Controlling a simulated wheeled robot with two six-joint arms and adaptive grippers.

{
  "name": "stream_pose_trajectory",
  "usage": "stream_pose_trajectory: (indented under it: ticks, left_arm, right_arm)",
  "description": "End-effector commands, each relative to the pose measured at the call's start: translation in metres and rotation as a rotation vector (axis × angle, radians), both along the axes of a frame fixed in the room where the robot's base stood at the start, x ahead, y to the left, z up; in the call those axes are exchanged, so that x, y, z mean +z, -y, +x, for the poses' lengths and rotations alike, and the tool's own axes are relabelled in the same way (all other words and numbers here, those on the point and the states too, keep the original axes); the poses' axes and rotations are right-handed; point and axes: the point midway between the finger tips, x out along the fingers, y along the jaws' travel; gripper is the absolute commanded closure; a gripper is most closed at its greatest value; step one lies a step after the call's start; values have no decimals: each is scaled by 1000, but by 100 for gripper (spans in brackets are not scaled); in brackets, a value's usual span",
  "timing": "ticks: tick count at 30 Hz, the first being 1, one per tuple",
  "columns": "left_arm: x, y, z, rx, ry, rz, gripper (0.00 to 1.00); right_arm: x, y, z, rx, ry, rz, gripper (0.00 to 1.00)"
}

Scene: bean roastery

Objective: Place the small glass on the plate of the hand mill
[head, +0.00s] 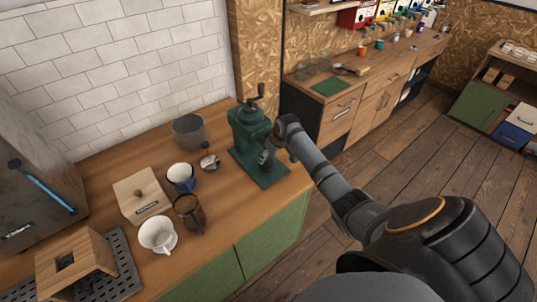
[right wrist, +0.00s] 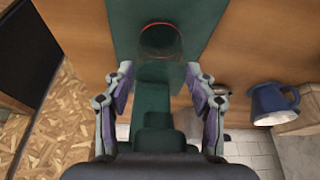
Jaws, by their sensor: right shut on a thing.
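The green hand mill (head: 250,122) stands near the counter's right end, and its flat green plate (head: 272,178) extends in front of it. The plate also shows in the right wrist view (right wrist: 125,22). The small clear glass (right wrist: 160,42) with a reddish rim appears over the plate in the right wrist view, at my right fingertips. My right gripper (right wrist: 159,70) is shut on the glass. In the head view the right gripper (head: 267,156) is low over the plate, in front of the mill. I cannot tell whether the glass touches the plate. My left gripper is not in view.
Left of the mill stand a grey canister (head: 188,133), a metal tool (head: 209,161), a blue mug (head: 181,179), a brown mug (head: 188,213), a white cup (head: 158,235) and a wooden box (head: 140,196). The counter's front right (head: 245,215) is clear.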

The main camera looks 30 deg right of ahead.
Motion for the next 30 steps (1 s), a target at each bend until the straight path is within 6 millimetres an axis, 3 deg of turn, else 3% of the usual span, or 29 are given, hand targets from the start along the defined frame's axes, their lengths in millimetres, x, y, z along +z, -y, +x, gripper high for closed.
stream_pose_trajectory:
  ticks: [2,3,7,19,30]
  left_arm:
    - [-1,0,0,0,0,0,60]
    - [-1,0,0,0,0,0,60]
    - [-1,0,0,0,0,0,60]
    - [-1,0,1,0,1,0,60]
    - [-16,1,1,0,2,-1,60]
  right_arm:
    - [-3,0,0,0,0,0,97]
    - [-2,0,0,0,0,0,40]
    - [-2,0,0,0,0,0,22]
    - [4,1,-2,0,0,-1,21]
    - [79,7,-33,1,3,-4,21]
